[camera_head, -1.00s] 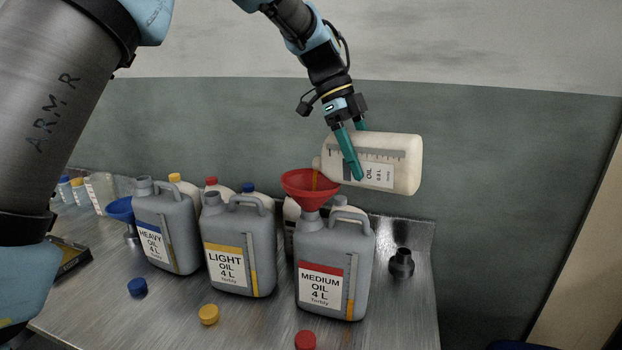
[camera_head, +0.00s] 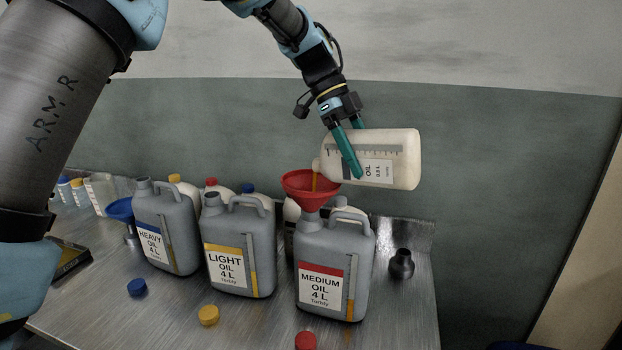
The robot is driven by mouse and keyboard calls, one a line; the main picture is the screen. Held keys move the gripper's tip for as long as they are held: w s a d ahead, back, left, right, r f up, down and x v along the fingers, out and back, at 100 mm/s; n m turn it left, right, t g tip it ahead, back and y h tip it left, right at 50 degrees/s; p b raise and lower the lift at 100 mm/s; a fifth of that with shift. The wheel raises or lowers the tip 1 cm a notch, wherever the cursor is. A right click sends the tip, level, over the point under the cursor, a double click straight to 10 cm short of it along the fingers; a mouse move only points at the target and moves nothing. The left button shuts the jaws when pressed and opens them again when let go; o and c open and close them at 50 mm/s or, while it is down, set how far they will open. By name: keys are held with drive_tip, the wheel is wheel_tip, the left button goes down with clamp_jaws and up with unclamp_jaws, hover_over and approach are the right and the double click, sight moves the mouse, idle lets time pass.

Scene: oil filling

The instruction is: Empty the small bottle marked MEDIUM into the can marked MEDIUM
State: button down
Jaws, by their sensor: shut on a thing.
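My gripper (camera_head: 352,151) is shut on a small white oil bottle (camera_head: 400,158). The bottle lies nearly on its side in the air, with its mouth to the left above a red funnel (camera_head: 308,187). A thin amber stream of oil runs from the mouth into the funnel. The bottle's label reads OIL; the rest is too small to read. The funnel sits upright in the neck of the grey can marked MEDIUM OIL 4 L (camera_head: 334,250), which has a red label band. A level strip on the can's front shows amber oil low down.
Grey cans marked LIGHT (camera_head: 238,240) and HEAVY (camera_head: 166,225) stand to the left, with more small bottles behind. Loose red (camera_head: 306,341), yellow (camera_head: 208,315) and blue (camera_head: 137,287) caps lie in front. A black fitting (camera_head: 401,264) stands at right.

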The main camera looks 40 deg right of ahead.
drive_tip(key=shift+w+a+r+g, duration=0.15)
drive_tip(key=shift+w+r+g, duration=0.5)
drive_tip(key=shift+r+g, duration=0.4)
idle(1.8)
drive_tip(key=shift+f, duration=0.1)
